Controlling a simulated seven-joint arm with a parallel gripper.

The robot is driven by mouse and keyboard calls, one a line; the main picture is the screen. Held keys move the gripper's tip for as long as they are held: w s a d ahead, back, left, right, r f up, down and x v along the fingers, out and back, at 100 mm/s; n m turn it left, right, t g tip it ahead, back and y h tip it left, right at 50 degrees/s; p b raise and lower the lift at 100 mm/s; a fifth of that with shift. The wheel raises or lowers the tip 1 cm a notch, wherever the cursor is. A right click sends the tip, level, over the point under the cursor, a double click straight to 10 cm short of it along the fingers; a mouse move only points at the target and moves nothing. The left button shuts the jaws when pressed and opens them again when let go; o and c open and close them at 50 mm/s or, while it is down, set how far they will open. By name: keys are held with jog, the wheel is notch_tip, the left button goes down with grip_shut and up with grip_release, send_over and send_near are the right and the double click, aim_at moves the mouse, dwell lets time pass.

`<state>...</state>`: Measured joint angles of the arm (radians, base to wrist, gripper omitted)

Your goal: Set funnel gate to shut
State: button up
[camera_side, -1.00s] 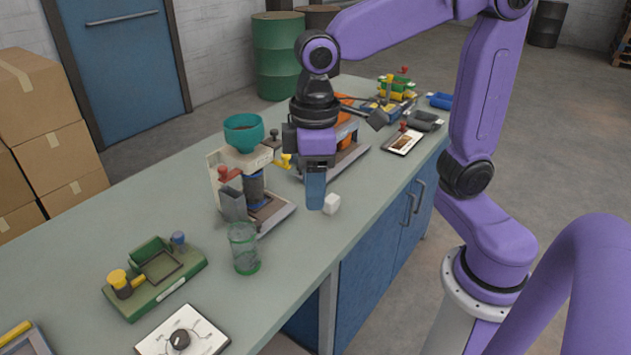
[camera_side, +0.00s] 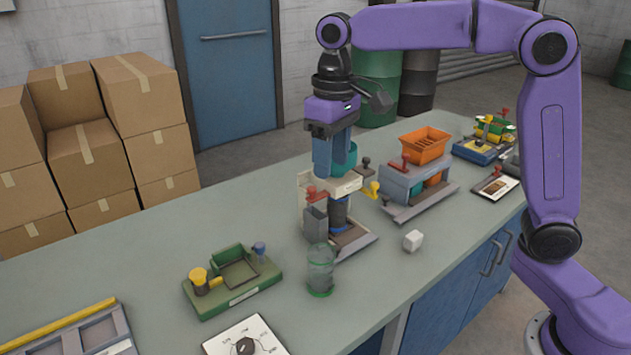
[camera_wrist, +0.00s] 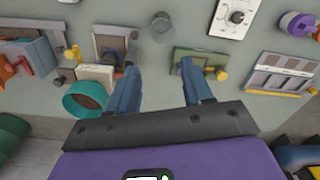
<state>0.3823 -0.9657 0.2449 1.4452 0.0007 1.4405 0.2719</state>
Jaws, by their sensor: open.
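The sack filler has a teal funnel (camera_side: 343,158) on a cream block (camera_side: 335,187), with a yellow handle (camera_side: 370,190) at its right side and a red knob (camera_side: 311,193) at its left. A dark cylinder stands beneath the block. I cannot tell how the gate is set. My gripper (camera_side: 331,170) points down in front of the funnel and partly hides it in the side view. In the wrist view my gripper (camera_wrist: 158,70) has its blue fingers wide apart with nothing between them. There the funnel (camera_wrist: 86,100) lies left of the fingers.
A clear green-based jar (camera_side: 321,270) stands in front of the filler, and a white cube (camera_side: 413,240) lies to its right. A green fixture (camera_side: 233,280) is at left. A grey stand with an orange bin (camera_side: 424,146) is at right. The bench front (camera_side: 340,315) is partly clear.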

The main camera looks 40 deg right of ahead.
jog(key=w+d+r+m, duration=0.2)
jog(key=w+m, duration=0.1)
jog(key=w, duration=0.5)
jog(key=r+m, duration=0.2)
jog(key=m, duration=0.1)
send_over(312, 187)
notch_tip(312, 187, down, 18)
jog(key=shift+a+r, duration=0.1)
jog(key=shift+r, duration=0.1)
grip_shut()
